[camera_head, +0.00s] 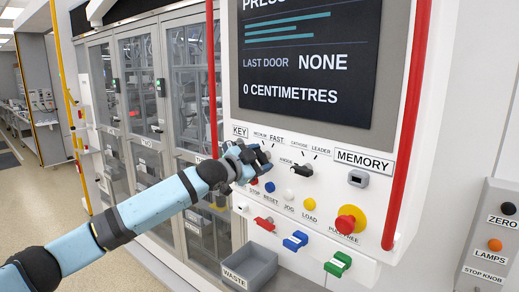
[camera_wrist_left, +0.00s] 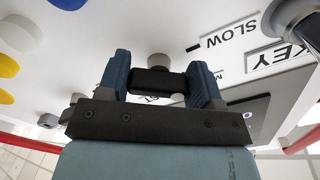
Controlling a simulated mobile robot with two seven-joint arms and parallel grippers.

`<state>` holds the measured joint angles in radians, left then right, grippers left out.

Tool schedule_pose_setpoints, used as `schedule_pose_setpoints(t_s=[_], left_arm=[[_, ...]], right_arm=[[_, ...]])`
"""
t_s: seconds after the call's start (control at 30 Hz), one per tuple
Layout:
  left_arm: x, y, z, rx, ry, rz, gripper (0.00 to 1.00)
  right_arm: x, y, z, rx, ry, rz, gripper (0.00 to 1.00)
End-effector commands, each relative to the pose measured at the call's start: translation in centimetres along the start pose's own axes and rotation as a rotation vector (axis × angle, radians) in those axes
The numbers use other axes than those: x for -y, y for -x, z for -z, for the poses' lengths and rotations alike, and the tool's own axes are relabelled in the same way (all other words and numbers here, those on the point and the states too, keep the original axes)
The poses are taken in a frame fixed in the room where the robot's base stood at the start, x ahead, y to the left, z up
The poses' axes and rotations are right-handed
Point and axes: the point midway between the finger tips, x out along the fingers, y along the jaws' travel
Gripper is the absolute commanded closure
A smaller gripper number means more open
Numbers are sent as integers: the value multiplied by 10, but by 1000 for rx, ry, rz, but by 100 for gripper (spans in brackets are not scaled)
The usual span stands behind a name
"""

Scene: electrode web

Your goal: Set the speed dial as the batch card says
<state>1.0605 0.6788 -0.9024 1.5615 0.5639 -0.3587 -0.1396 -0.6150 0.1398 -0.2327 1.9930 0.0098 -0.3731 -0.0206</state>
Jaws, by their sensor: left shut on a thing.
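The speed dial is a black knob (camera_wrist_left: 158,82) on the white sloped panel, with the words SLOW, MEDIUM and FAST around it. My left gripper (camera_head: 254,158) is at the dial in the head view, and its blue fingers (camera_wrist_left: 162,80) are closed on the knob from both sides in the left wrist view. The gripper hides most of the dial in the head view, and I cannot tell which word it points to. I make out no batch card. My right gripper is not in view.
A second black selector (camera_head: 302,169), marked ANODE, CATHODE and LEADER, is just right of my gripper. Below are small buttons, a red mushroom button (camera_head: 348,222) and coloured handles. A grey waste bin (camera_head: 249,268) is lower. A dark screen (camera_head: 308,60) reads 0 CENTIMETRES. Red rails (camera_head: 405,130) flank the panel.

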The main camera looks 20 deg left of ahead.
Motion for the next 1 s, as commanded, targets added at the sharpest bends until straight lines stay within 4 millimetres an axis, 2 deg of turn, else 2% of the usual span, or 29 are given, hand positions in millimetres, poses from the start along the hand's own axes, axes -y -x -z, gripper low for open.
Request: schedule_pose_setpoints(t_s=[0.1, 0.43, 1.0], left_arm=[[4, 0, 3, 1, -94, -1, 64], [3, 0, 1, 1, -280, 0, 64], [2, 0, 0, 0, -345, 1, 64]], right_arm=[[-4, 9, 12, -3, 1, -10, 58], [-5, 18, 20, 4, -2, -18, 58], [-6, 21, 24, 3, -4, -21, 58]])
